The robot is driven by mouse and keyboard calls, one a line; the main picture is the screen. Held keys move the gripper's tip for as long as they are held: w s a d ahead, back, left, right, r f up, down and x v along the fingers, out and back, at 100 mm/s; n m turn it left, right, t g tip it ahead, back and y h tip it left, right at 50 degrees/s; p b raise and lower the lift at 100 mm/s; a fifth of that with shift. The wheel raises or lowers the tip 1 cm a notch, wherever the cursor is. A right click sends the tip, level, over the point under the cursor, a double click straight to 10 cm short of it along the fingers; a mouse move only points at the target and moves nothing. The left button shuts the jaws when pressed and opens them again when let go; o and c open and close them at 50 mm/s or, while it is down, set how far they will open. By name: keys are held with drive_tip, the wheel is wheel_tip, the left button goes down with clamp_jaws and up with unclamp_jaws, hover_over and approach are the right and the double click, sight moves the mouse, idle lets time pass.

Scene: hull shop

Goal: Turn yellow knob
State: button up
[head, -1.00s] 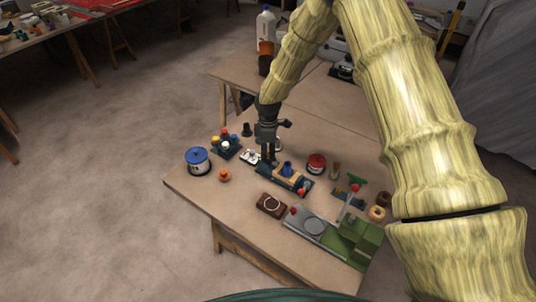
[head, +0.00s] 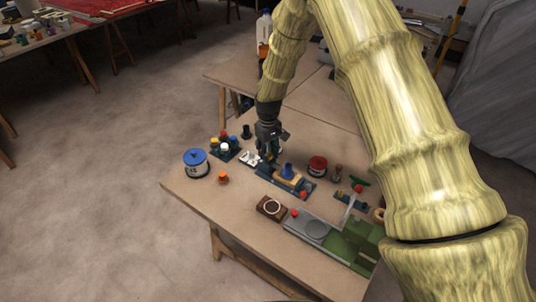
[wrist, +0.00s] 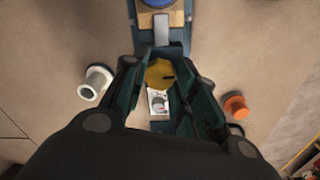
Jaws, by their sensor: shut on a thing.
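The yellow knob (wrist: 158,73) is round, with a short dark mark on its right side. It shows in the wrist view between the two dark fingers of my gripper (wrist: 163,65). My gripper is shut on it. The knob is at the near end of a dark blue fixture (wrist: 173,50) that carries a tan block and a blue part. In the head view my gripper (head: 266,155) points down at the left end of this fixture (head: 267,172) and hides the knob.
An orange knob (head: 223,178), a blue-lidded pot (head: 196,162), a red-lidded tin (head: 317,166) and a green machine (head: 345,243) stand around. The table's front left is clear.

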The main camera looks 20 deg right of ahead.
drive_tip(key=m+b, duration=0.1)
drive_tip(key=m, duration=0.5)
drive_tip(key=shift+m, duration=0.3)
drive_tip(key=m, duration=0.5)
drive_tip(key=shift+m, duration=0.4)
drive_tip(key=o, duration=1.1)
drive_tip(key=shift+c, duration=0.2)
wheel_tip(320, 180, up, 12)
